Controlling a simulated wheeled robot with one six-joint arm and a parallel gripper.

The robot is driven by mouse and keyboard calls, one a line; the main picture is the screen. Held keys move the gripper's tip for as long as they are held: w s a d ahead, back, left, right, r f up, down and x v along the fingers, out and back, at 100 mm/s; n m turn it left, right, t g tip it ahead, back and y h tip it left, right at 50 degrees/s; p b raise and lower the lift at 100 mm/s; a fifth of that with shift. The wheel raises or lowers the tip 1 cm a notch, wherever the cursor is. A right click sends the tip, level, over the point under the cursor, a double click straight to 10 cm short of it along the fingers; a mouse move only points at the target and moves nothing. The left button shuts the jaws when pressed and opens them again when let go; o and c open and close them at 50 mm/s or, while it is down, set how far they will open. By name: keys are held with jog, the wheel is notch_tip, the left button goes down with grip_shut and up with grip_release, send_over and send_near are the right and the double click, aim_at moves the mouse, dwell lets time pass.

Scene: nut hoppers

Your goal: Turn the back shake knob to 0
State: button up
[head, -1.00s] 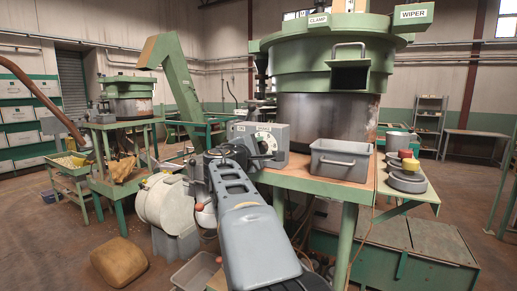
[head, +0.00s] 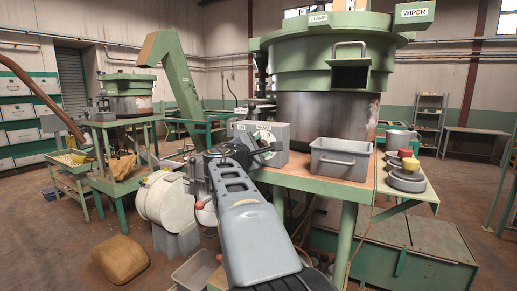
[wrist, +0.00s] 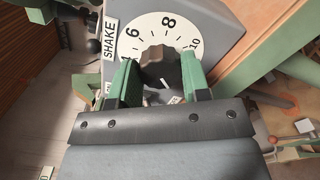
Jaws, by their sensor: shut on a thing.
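The shake knob (wrist: 158,62) is dark and sits at the middle of a round white dial (wrist: 150,33). A SHAKE label (wrist: 109,37) is beside the dial, and the figures 6, 8 and 10 show on it. My gripper (wrist: 160,76) has its two green fingers on either side of the knob, shut on it. In the head view the grey control box (head: 279,135) stands on the near hopper's table, and my arm's end hides the knob and part of the dial.
A grey bin (head: 340,160) stands right of the control box on the table, below the large green hopper (head: 305,58). Weights and cups (head: 405,178) are on a side shelf. A second hopper (head: 130,98) stands farther back at left.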

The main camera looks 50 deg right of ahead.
jog(key=o, duration=0.9)
jog(key=shift+o, duration=0.2)
jog(key=b+v, duration=0.2)
jog(key=v, duration=1.1)
jog(key=shift+a, duration=0.4)
